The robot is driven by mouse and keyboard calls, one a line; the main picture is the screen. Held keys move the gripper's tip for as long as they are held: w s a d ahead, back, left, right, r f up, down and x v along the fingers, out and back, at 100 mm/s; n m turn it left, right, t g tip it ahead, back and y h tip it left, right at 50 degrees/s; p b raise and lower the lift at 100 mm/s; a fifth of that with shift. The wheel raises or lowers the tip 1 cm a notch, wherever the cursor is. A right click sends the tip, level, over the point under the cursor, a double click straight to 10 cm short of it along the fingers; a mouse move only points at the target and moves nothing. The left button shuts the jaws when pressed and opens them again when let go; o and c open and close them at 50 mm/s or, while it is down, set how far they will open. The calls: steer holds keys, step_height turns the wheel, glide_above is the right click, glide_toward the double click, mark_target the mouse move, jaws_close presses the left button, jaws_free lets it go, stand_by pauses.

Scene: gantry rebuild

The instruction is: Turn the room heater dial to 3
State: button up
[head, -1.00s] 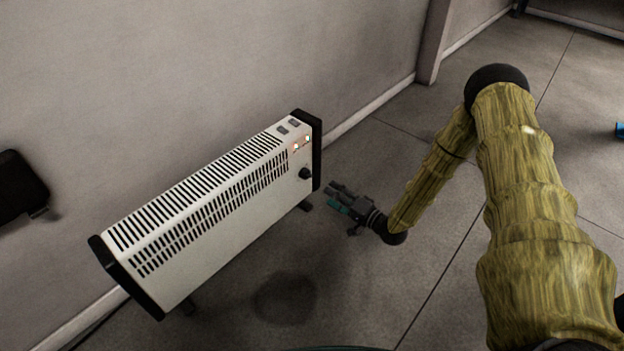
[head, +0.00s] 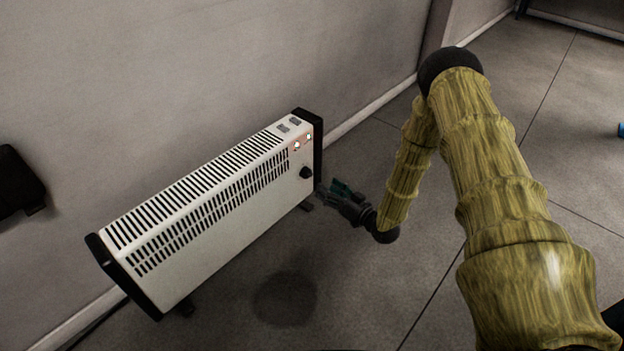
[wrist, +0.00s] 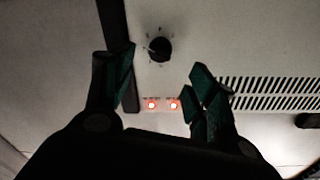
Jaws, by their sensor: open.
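The room heater (head: 230,215) is a long white convector with black end caps, standing by the wall. Its dial (head: 306,172) is a small black knob on the front near the right end. The dial also shows in the wrist view (wrist: 159,48), with marks around it; its setting is too small to read. My gripper (head: 331,190) is open and empty, just right of and below the dial in the head view. In the wrist view the open fingers (wrist: 160,80) stand either side of the dial's line, apart from it.
Two lit red lamps (wrist: 163,105) and vent slots (wrist: 270,85) show on the heater in the wrist view. Two grey switches (head: 289,125) sit on its top. A black object (head: 18,183) is on the wall at left. The floor (head: 400,290) in front is clear.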

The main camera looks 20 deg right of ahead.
mark_target(310, 176)
steer(key=b+x, duration=0.3)
steer(key=x, duration=0.4)
steer(key=shift+w+a+f+b, duration=0.1)
steer(key=shift+w+a+b, duration=0.05)
steer(key=shift+w+b, duration=0.15)
steer(key=shift+w+a, duration=0.25)
steer(key=shift+w, duration=0.2)
steer(key=shift+c, duration=0.5)
steer(key=c, duration=0.9)
steer(key=shift+r, duration=0.2)
steer(key=shift+c, duration=0.2)
